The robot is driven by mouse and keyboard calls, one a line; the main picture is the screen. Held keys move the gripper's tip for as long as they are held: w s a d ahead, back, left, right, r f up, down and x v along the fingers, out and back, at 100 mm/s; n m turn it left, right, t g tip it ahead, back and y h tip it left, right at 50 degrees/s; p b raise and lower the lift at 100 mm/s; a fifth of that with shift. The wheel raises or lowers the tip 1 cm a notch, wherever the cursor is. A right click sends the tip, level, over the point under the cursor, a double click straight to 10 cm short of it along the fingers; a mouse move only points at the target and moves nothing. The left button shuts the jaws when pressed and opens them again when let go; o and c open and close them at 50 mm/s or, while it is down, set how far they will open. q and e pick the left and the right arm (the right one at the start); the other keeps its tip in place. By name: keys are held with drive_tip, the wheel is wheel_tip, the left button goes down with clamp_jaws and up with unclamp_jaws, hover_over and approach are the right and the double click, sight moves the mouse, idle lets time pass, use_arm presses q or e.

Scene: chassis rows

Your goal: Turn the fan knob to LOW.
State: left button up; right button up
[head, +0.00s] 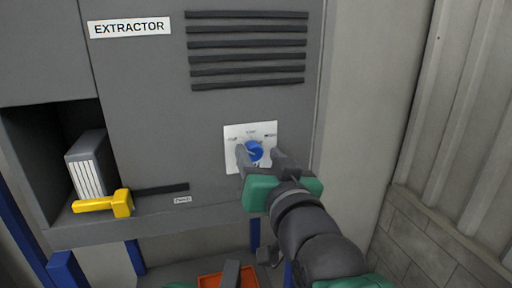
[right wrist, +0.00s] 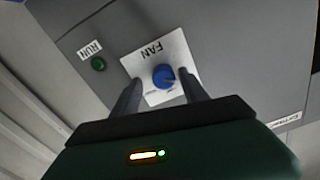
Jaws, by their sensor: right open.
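The blue fan knob (head: 254,151) sits on a white plate (head: 236,132) on the grey cabinet front. Small labels along the plate's top are too blurred to read. In the right wrist view the knob (right wrist: 163,77) and the word FAN on its plate (right wrist: 152,50) show upside down. My right gripper (head: 262,154) is open in front of the plate. In the right wrist view its fingers (right wrist: 158,82) stand on either side of the knob, with a gap on both sides. A grey piece and a bit of green at the bottom edge may be my left gripper.
A green lamp (right wrist: 99,64) marked RUN (right wrist: 90,49) is beside the plate. Vent slats (head: 247,50) and an EXTRACTOR label (head: 129,28) are above. A yellow handle (head: 121,203) sticks out at left by an open bay. An orange-red tray (head: 210,281) is below.

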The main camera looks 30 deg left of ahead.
drive_tip(key=shift+s+a, duration=0.25)
drive_tip(key=shift+a, duration=0.3)
drive_tip(key=shift+c, duration=1.3)
drive_tip(key=shift+w+f, duration=0.1)
drive_tip(key=shift+w, duration=0.15)
drive_tip(key=c, duration=0.7)
clamp_jaws()
use_arm(q)
drive_tip(key=shift+s+a, duration=0.2)
